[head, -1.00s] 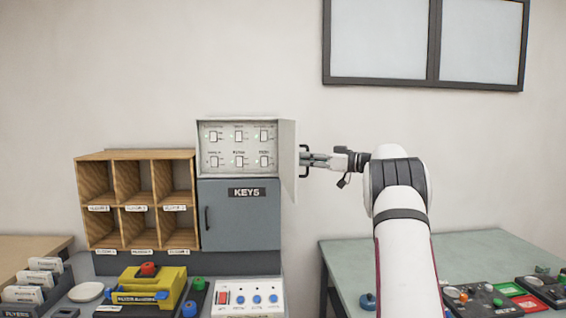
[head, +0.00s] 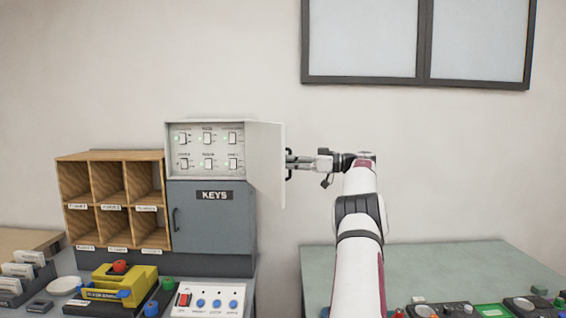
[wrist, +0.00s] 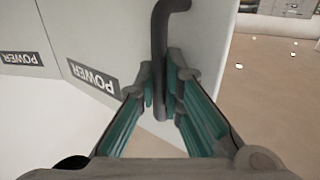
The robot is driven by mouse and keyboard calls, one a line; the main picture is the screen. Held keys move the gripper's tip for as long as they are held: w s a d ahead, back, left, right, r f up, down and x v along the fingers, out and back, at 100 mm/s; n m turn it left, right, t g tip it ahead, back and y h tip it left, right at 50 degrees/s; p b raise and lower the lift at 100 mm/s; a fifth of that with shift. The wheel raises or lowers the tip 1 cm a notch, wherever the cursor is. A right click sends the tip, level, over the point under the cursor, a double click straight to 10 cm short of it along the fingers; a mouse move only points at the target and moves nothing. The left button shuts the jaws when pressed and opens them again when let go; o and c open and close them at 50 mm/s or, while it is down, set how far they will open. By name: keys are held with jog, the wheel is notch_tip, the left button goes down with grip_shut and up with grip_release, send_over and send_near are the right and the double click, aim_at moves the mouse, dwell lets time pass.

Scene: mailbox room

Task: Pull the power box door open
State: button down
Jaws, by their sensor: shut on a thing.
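The power box (head: 207,125) sits on top of the grey KEYS cabinet, with its switch panel (head: 208,150) in full view. My gripper (head: 292,160) comes from the right and is shut on the handle. In the wrist view the dark handle bar (wrist: 160,60) passes between the two teal-padded fingers, beside the door face with the POWER label (wrist: 92,78).
The KEYS cabinet (head: 212,222) is closed below the power box. Wooden pigeonholes (head: 110,160) stand left of it. A yellow device (head: 125,280) and a white control panel (head: 208,300) lie in front. A green table (head: 440,262) is at the right.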

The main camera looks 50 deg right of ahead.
dwell(0.3)
jog(key=c, duration=1.7)
grip_release()
jog(key=shift+r, duration=0.1)
